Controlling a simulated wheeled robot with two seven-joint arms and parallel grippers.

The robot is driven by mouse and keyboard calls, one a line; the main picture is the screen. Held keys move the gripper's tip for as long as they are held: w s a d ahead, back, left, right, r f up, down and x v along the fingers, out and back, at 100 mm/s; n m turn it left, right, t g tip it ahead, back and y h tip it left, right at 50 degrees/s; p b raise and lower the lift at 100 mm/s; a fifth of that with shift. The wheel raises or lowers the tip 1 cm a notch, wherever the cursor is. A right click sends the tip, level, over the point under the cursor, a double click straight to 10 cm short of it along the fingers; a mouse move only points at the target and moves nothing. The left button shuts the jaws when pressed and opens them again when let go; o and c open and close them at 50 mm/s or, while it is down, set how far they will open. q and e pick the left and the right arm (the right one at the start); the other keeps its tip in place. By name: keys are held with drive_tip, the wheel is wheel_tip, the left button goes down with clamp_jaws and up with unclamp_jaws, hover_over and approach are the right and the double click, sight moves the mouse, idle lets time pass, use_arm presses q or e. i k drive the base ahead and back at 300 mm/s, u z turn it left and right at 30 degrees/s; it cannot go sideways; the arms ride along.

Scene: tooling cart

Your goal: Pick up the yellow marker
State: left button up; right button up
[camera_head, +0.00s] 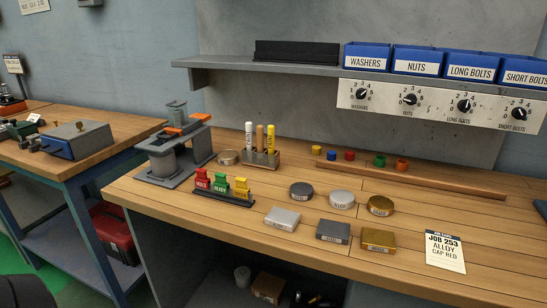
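The yellow marker (271,138) stands upright in a small wooden holder (262,160) on the workbench, left of the picture's middle. It is the rightmost of three upright items. A white marker (249,135) stands at the left of the holder and a brown stick-like item (260,138) stands in the middle. The yellow marker's lower end is hidden in the holder. Neither of my grippers shows in the head view, and nothing touches the marker.
A grey press-like fixture (175,158) stands left of the holder. A rack with red, green and yellow tags (222,187) stands in front. Several discs and blocks (333,232) lie to the right. A shelf (270,68) overhangs behind. A job card (445,251) lies at the front right.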

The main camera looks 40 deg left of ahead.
sight(271, 128)
drive_tip(key=z, duration=2.3)
drive_tip(key=k, duration=1.1)
drive_tip(key=u, duration=1.85)
